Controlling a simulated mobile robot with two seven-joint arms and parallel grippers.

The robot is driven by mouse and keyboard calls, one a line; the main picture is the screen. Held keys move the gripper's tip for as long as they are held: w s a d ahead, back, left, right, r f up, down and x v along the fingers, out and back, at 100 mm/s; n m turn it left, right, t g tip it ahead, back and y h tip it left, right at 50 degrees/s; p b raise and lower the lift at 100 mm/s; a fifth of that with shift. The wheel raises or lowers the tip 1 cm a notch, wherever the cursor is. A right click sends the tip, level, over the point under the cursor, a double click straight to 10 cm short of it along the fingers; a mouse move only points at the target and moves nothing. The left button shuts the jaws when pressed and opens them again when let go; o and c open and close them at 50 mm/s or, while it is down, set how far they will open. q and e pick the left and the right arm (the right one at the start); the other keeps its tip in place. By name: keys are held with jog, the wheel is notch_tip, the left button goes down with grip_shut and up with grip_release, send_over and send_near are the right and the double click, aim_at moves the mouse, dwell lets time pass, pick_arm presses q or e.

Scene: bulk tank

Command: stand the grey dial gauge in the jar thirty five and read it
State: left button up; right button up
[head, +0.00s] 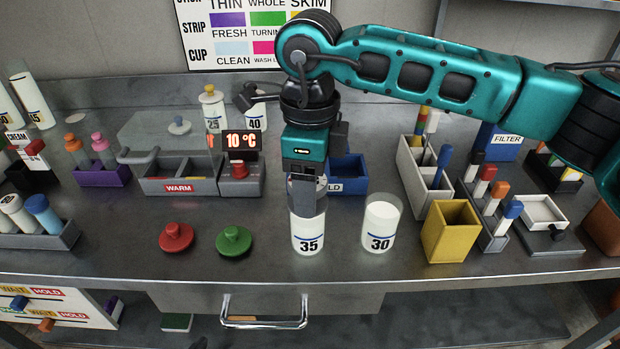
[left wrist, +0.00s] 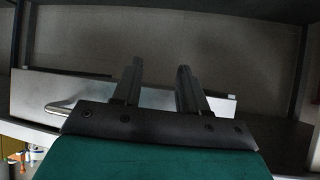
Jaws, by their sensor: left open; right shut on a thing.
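The jar thirty five (head: 308,236) stands upright near the front middle of the bench, white with a blue line and "35". My right gripper (head: 306,196) points straight down at its mouth. It is shut on a grey thing, apparently the dial gauge (head: 322,184), of which only a small edge shows beside the fingers. The fingers hide the jar's rim, so I cannot tell how deep the gauge sits, and its dial face cannot be read. My left gripper (left wrist: 158,82) is open and empty in the left wrist view, and out of the head view.
Jar thirty (head: 380,228) stands close to the right, with a yellow box (head: 450,232) beyond it. Red (head: 176,238) and green (head: 234,241) lids lie to the left. The warm bath (head: 180,187) and a blue bin (head: 348,174) are behind. A drawer handle (head: 264,312) juts out in front.

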pick_arm(q)
jog(key=shift+w+d, duration=0.1)
jog(key=shift+w, duration=0.1)
pick_arm(e)
jog(key=shift+f, duration=0.3)
pick_arm(q)
jog(key=shift+w+r, duration=0.1)
jog(key=shift+w, duration=0.05)
pick_arm(e)
jog(key=o, duration=1.1)
jog(key=shift+o, duration=0.2)
